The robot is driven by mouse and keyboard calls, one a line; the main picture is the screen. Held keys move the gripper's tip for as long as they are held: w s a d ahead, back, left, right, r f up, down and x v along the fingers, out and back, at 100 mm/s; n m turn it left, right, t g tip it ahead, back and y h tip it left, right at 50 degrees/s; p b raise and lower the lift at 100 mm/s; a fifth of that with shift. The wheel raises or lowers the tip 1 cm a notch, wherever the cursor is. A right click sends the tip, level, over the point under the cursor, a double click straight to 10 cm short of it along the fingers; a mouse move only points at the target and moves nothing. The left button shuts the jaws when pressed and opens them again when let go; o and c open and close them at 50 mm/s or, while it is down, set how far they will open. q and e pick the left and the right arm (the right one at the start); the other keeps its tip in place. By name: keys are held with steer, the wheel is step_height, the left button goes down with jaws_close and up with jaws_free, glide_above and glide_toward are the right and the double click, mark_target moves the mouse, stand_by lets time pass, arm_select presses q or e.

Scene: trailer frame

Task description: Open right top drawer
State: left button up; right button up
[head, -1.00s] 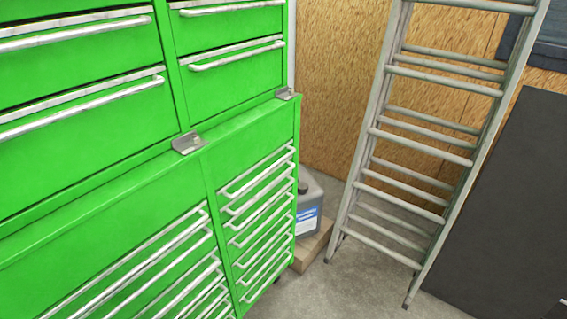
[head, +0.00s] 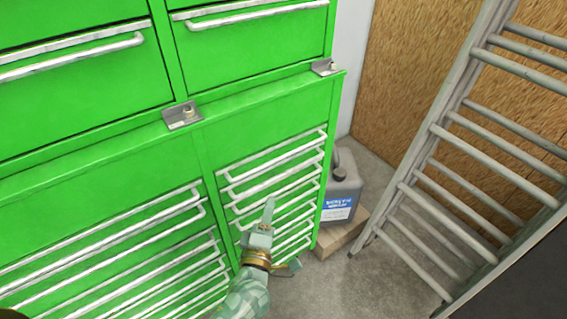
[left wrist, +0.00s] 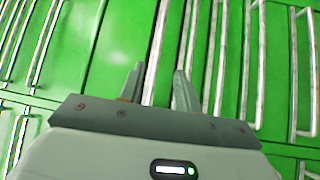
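The green tool cabinet (head: 100,160) fills the left of the head view. Its lower right column has a stack of shut drawers, and the top one has a silver bar handle (head: 275,158). A wider shut drawer with a silver handle (head: 255,12) is in the upper chest's right column. My left gripper (head: 268,212) is in front of the right column's lower handles, below its top handle. In the left wrist view its two fingers (left wrist: 158,88) are apart, with green drawer fronts and silver bars behind them. Contact with a handle cannot be told. My right gripper is not in view.
A grey jug (head: 341,185) stands on a cardboard box (head: 342,238) just right of the cabinet. A metal ladder (head: 440,150) leans further right. Metal brackets (head: 183,115) sit on the cabinet ledge. Some concrete floor (head: 360,280) is clear in front.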

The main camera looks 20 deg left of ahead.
arm_select(q)
steer(key=w+a+r+b, duration=0.1)
steer(key=w+b, duration=0.3)
steer(key=w, duration=1)
steer(key=shift+w+a+r, duration=0.2)
steer(key=shift+w+r, duration=0.15)
steer(key=shift+r, duration=0.1)
jaws_close()
